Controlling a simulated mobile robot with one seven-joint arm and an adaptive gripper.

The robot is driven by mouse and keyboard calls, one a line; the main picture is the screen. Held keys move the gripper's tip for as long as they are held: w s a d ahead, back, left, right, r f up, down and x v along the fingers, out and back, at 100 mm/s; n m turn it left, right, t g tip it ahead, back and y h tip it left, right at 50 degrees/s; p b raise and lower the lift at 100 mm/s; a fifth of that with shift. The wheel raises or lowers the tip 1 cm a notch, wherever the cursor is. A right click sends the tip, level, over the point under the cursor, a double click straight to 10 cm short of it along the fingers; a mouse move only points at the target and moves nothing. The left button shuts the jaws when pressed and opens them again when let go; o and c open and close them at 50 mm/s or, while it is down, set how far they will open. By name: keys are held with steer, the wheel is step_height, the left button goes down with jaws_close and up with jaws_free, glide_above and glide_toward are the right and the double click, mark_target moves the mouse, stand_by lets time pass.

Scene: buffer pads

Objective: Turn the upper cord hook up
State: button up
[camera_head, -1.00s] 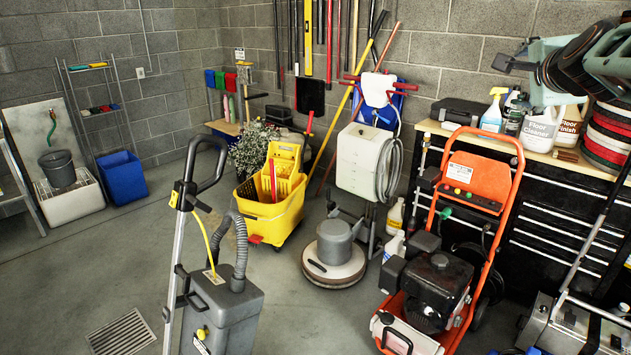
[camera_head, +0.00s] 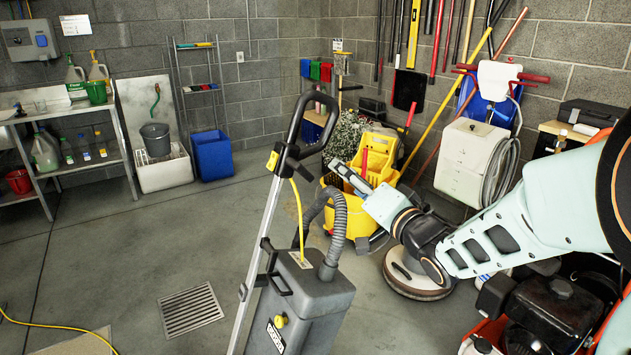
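A grey floor machine (camera_head: 310,305) stands in the centre foreground with a tilted metal handle tube and a black loop grip (camera_head: 318,112). A black fitting with a yellow part, seemingly the upper cord hook (camera_head: 284,160), sits at the top of the tube. A yellow cord runs down from it. I cannot tell which way the hook points. A second black fitting (camera_head: 263,280) is lower on the tube. My gripper (camera_head: 338,168) is at the end of my arm, right of the upper fitting and apart from it in the picture. Its fingers are too small to read.
A yellow mop bucket (camera_head: 372,185) and a round floor polisher (camera_head: 415,280) stand behind my arm. An orange-framed machine is partly hidden by my arm at right. A metal shelf (camera_head: 75,115) and a blue bin (camera_head: 212,155) are at left. The floor left of the machine is mostly clear.

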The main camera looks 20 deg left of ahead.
mark_target(306, 174)
steer(key=s+a+f+n+g+y, duration=0.1)
steer(key=s+a+f+y, duration=0.1)
steer(key=s+a, duration=0.15)
steer(key=b+x, duration=0.1)
steer(key=x, duration=1)
steer(key=shift+w+f, duration=0.15)
steer(key=shift+w, duration=0.1)
steer(key=c, duration=1.2)
steer(key=shift+o, duration=0.2)
